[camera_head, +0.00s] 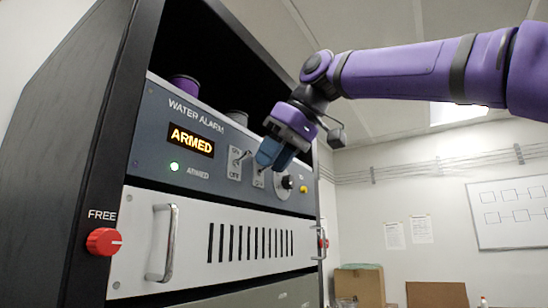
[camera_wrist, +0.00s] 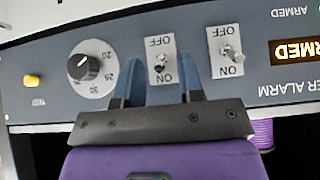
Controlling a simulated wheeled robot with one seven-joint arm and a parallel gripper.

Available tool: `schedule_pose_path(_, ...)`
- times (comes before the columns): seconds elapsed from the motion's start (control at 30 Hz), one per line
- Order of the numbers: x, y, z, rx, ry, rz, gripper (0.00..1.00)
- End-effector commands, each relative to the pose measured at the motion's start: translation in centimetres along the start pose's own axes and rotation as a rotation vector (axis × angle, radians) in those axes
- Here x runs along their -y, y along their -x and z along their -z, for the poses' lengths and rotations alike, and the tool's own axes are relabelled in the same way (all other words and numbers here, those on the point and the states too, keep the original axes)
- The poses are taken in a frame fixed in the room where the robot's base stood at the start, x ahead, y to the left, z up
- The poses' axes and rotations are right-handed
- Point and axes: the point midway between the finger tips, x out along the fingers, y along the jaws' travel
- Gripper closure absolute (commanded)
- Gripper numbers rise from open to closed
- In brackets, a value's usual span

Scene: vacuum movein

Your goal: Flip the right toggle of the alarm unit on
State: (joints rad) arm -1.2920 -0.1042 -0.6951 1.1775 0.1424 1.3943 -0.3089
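The alarm unit (camera_head: 200,125), a blue-grey panel, reads "ARMED" in amber with a green lamp lit. Its right toggle (camera_wrist: 160,63) sits on a white ON/OFF plate between my fingers in the wrist view, which shows the panel upside down. In the head view my gripper partly covers this toggle. I cannot tell clearly which way its lever points. The left toggle (camera_wrist: 230,51) also shows in the head view (camera_head: 240,158), its lever towards ON. My gripper (camera_wrist: 159,75) is open, its blue fingers apart on either side of the right toggle; it also shows in the head view (camera_head: 270,155). Contact is unclear.
A dial (camera_wrist: 83,67) and a yellow button (camera_wrist: 33,81) are beside the right toggle. Below the alarm unit is a white vented panel (camera_head: 190,235) with a handle (camera_head: 168,243). A red knob (camera_head: 104,241) is on the rack's frame. Spools (camera_head: 186,85) stand above the unit.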

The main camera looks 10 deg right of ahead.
Motion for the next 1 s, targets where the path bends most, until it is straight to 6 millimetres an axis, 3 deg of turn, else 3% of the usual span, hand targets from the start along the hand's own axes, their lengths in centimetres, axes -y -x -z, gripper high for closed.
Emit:
schedule_pose_path(0.37, -0.1, 0.6, 0.0, -0.003, -0.001, -0.001, 0.64)
schedule_pose_path(0.8, -0.1, 8.0, 0.0, -0.002, -0.001, -0.003, 0.64)
schedule_pose_path(1.0, -0.1, 10.2, 0.0, -0.002, -0.002, -0.002, 0.64)
